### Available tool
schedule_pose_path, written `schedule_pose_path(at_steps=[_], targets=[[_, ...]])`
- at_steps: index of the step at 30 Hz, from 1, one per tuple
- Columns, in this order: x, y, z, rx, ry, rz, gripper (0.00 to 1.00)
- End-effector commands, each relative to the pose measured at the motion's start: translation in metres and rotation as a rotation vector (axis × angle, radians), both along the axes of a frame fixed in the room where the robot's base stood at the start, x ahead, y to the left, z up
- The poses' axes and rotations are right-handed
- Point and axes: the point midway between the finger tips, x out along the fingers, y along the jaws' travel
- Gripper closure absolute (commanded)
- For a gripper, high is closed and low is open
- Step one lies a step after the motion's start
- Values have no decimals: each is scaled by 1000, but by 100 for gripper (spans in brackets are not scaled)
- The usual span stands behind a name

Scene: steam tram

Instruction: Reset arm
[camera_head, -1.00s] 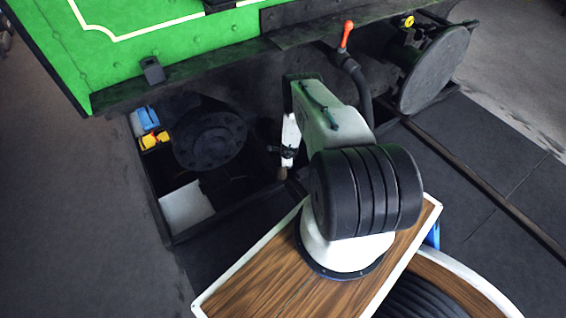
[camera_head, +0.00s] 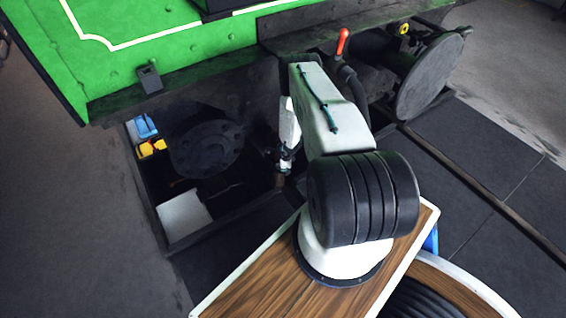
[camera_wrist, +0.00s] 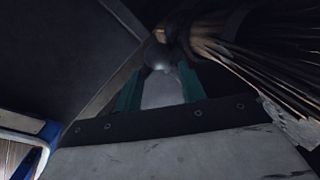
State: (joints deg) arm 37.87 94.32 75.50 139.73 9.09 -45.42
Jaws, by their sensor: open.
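My gripper (camera_head: 283,164) is at the end of my arm, low in front of the dark underside of the green steam tram (camera_head: 190,65). In the head view it is small and partly shaded. In the wrist view its teal fingers (camera_wrist: 160,85) stand apart, with a grey rounded shape between and behind them. The gripper is open. A brown bristly brush-like thing (camera_wrist: 250,60) fills the upper right of the wrist view; I cannot tell whether it touches the fingers.
A red-handled lever (camera_head: 342,42) and a round buffer (camera_head: 430,76) are close beyond my arm. Open floor (camera_head: 490,150) lies right.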

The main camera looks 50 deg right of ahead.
Motion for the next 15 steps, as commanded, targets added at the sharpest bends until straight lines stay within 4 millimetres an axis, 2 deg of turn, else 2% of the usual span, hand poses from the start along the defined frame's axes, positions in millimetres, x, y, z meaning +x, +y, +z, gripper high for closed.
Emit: schedule_pose_path(at_steps=[4, 15], targets=[[-3, 1, 14, -1, -2, 0, 59], [-5, 3, 17, -1, -1, 2, 59]])
